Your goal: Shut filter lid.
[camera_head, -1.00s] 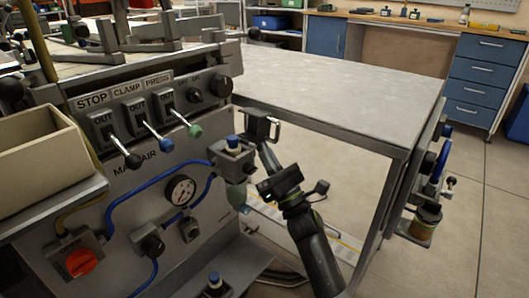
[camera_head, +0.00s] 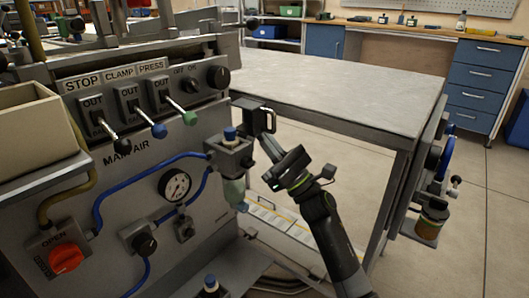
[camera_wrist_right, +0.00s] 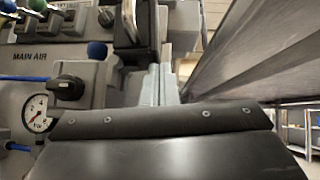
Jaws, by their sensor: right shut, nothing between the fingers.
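A small grey filter unit (camera_head: 232,157) with a blue knob on top and a pale bowl (camera_head: 234,192) below is fixed at the right edge of the machine panel. The blue knob also shows in the right wrist view (camera_wrist_right: 97,50). I cannot clearly make out a separate lid or tell its angle. My right gripper (camera_head: 257,115) is shut and empty, just above and to the right of the filter unit; I cannot tell whether it touches it. My left gripper is not in view.
The grey machine panel (camera_head: 125,182) carries levers, a gauge (camera_head: 175,185), a red knob (camera_head: 66,258) and blue hoses. A metal table (camera_head: 340,85) stands close behind and right of my right arm. Open floor (camera_head: 470,215) lies to the right.

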